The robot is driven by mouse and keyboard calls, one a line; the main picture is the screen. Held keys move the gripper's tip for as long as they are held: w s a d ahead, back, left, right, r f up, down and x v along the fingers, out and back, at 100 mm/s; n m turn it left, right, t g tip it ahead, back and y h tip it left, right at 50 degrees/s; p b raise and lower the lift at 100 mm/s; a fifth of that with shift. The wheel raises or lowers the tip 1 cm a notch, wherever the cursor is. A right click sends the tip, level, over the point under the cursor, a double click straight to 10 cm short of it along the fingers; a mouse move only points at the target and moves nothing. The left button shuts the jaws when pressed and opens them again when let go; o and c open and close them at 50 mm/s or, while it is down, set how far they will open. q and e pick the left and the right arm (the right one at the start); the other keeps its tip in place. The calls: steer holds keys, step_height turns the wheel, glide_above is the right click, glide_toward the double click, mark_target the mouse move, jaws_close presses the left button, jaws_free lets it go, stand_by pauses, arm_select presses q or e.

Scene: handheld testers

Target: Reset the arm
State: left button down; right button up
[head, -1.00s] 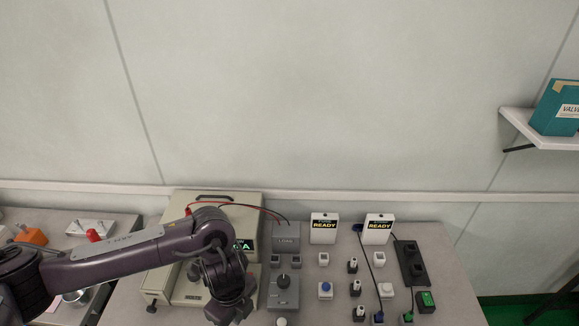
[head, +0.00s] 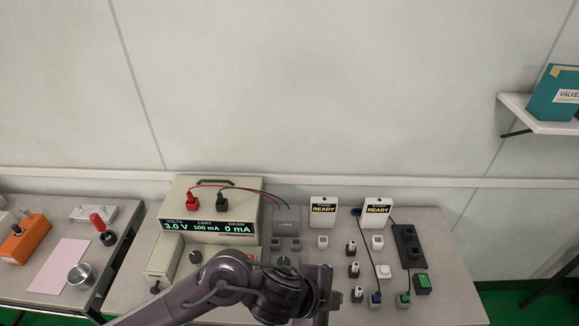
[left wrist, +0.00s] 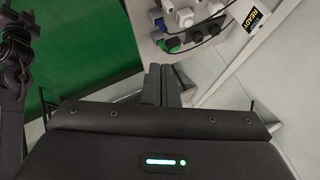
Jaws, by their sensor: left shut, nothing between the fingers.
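My left arm (head: 225,280) comes in along the bottom edge of the head view. Its gripper (head: 324,285) is above the front of the bench, in front of the small testers. In the left wrist view the two dark fingers (left wrist: 161,80) are together with nothing between them. The power supply (head: 210,225) stands behind the arm and reads 3.0 V, 100 mA and 0 mA. Part of the grey load box's dial unit (head: 283,258) is hidden by the arm.
Two READY testers (head: 323,212) (head: 377,212) stand at the back of the bench, with several plugs and a black strip (head: 411,250) near them. A left table holds an orange box (head: 27,240) and a metal cup (head: 81,276). A shelf (head: 540,122) is at right.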

arm_select(q)
steer(key=w+a+r+n+t+y, duration=0.25)
steer(key=a+r+n+t, duration=0.2)
steer(key=a+n, duration=0.55)
steer(key=s+a+f+n+g+y, duration=0.25)
steer(key=s+a+n, duration=0.2)
steer(key=a, duration=0.45)
steer(key=s+a+f+n+g+y, duration=0.25)
steer(key=s+a+n, duration=0.2)
steer(key=a, duration=0.45)
step_height(320, 180, down, 32)
steer(key=s+g+b, duration=0.1)
steer(key=b, duration=0.1)
steer(key=s+a+f, duration=0.2)
steer(key=s+f, duration=0.7)
steer(key=s, duration=0.1)
steer(key=s+a+f+g, duration=0.1)
steer(key=s+f, duration=0.9)
steer(key=shift+a+f+b, duration=0.3)
steer(key=shift+a+b, duration=0.05)
steer(key=shift+b, duration=0.1)
